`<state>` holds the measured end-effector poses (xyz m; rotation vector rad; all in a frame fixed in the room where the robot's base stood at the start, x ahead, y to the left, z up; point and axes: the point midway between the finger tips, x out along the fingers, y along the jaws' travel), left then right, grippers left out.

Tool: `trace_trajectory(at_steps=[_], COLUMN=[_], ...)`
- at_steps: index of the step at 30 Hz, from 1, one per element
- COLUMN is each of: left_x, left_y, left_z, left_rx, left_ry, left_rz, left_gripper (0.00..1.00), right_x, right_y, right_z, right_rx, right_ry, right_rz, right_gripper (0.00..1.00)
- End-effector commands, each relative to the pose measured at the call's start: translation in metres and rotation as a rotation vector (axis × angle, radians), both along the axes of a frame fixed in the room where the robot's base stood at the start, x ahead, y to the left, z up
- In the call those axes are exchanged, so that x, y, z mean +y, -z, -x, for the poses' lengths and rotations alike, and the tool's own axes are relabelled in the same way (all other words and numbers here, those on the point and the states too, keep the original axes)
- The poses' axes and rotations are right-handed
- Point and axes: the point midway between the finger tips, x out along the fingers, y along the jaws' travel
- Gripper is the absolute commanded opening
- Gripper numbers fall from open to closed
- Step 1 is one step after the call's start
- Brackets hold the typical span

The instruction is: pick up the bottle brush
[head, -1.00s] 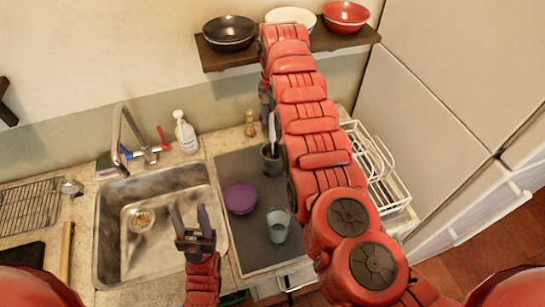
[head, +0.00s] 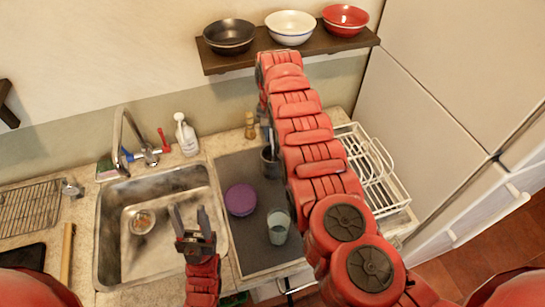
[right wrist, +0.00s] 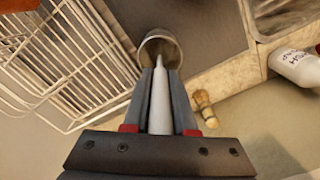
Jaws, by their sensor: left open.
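A pale, slim handle (right wrist: 160,100), which looks like the bottle brush, runs between the fingers of my right gripper (right wrist: 161,85) in the right wrist view. Its narrow far end points into a grey cup (right wrist: 161,44). The fingers lie close along both sides of the handle; I cannot tell whether they press on it. In the head view the cup (head: 270,162) stands on the dark mat, and my right arm hides most of the gripper and handle. My left gripper (head: 190,220) is open and empty over the sink's right side.
A purple bowl (head: 241,200) and a glass (head: 278,227) stand on the mat (head: 262,258), left of my right arm. A white dish rack (head: 388,195) is to its right. The shelf (head: 290,53) with bowls is above. A white bottle (head: 186,136) stands behind the sink (head: 100,240).

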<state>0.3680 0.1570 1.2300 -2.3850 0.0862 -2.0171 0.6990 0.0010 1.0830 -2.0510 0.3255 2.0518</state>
Motion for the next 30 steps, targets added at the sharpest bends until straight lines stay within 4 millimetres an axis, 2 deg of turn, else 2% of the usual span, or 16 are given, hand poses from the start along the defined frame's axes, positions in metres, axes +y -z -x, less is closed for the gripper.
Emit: trace_trajectory(at_steps=[1,3,16,20,26,30], left_x=[0.000,0.000,0.000,0.000,0.000,0.000], left_y=[0.000,0.000,0.001,0.005,0.023,0.035], left_z=[0.000,0.000,0.000,0.000,0.000,0.000], left_rx=[0.000,0.000,0.000,0.000,0.000,0.000], left_ry=[0.000,0.000,0.000,0.000,0.000,0.000], left_rz=[0.000,0.000,0.000,0.000,0.000,0.000], left_gripper=[0.50,0.50,0.50,0.50,0.50,0.50], right_x=[0.000,0.000,0.000,0.001,0.000,0.000], right_y=[0.000,0.000,-0.001,-0.006,-0.032,-0.061], right_z=[0.000,0.000,0.000,0.000,-0.001,-0.001], right_rx=[0.000,0.000,0.000,-0.001,-0.004,-0.001], right_ry=[0.000,0.000,0.000,-0.001,0.000,0.001], right_rz=[0.000,0.000,0.000,-0.001,-0.002,-0.004], right_gripper=[0.11,0.00,0.00,0.00,0.00,0.00])
